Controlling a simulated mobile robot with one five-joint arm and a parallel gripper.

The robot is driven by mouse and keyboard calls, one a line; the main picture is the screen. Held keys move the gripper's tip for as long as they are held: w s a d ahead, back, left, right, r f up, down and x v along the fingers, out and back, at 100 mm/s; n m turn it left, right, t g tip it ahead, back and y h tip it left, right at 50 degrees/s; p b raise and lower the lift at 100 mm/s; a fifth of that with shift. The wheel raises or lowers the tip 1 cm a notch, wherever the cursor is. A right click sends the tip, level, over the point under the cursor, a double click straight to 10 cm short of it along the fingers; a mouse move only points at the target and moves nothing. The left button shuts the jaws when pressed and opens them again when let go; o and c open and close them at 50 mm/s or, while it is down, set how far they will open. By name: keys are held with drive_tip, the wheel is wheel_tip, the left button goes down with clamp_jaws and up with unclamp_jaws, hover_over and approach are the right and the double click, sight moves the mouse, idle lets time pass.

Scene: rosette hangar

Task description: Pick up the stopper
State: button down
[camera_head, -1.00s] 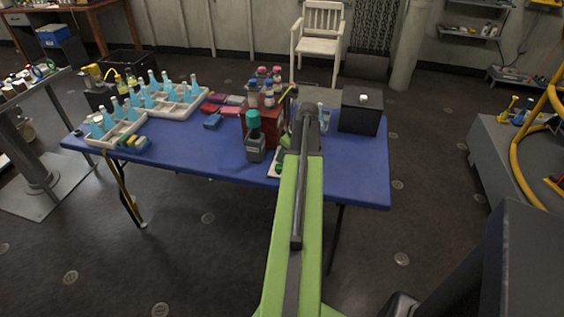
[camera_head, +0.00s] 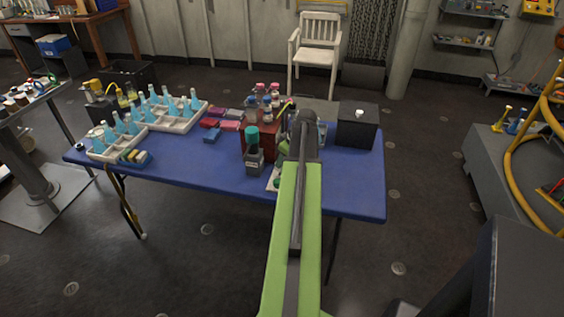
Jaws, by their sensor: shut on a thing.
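I cannot make out a separate stopper for certain. A grey bottle (camera_head: 255,161) with a teal top (camera_head: 252,134) stands upright near the front edge of the blue table, left of my arm. My green arm reaches forward over the table, and its dark end joint is over the table's right half. My gripper is hidden behind that joint, so its fingers and anything between them do not show. A white pad with something green on it is partly covered by my arm.
The blue table (camera_head: 350,189) holds a red rack (camera_head: 260,143) with several bottles beside my arm. A black box (camera_head: 357,126) stands at right. White trays (camera_head: 183,119) of blue flasks fill the left. The table's front right is clear. A white chair (camera_head: 316,48) stands behind.

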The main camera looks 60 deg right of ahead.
drive_tip(key=s+d+r+p, duration=0.4)
drive_tip(key=s+r+p, duration=0.2)
drive_tip(key=s, duration=0.4)
drive_tip(key=shift+s+r, duration=0.4)
drive_tip(key=shift+r, duration=0.05)
